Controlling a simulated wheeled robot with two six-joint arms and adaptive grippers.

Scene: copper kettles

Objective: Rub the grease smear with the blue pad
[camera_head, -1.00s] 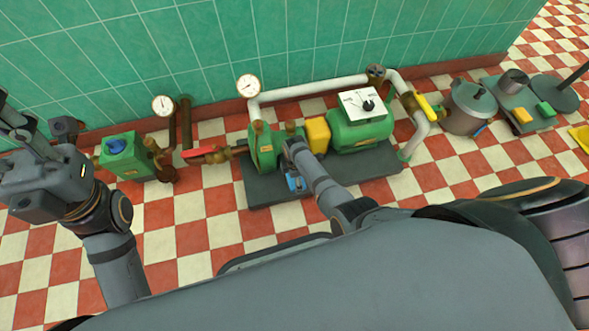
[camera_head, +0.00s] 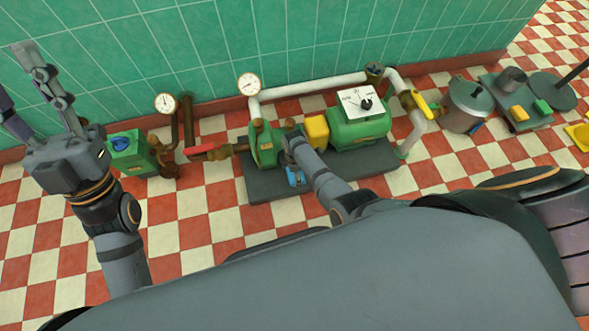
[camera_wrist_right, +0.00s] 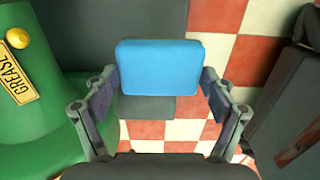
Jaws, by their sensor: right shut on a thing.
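The blue pad (camera_wrist_right: 160,67) is a rounded block between the fingers of my right gripper (camera_wrist_right: 159,78), which is shut on it. In the head view a bit of the blue pad (camera_head: 294,176) shows beside my right gripper (camera_head: 290,158), low over the dark plinth near the green pump. A label reading GREASE (camera_wrist_right: 17,79) sits on a green body left of the pad in the right wrist view. I cannot make out the grease smear itself. My left gripper (camera_head: 18,80) is empty with its fingers spread, at the far left.
The dark plinth (camera_head: 262,190) carries the green pump (camera_head: 266,146), a yellow block (camera_head: 317,131) and a green motor housing (camera_head: 360,128). Pipes and gauges stand along the tiled wall. A metal pot (camera_head: 466,105) stands at right. Checkered floor is clear in front of the plinth.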

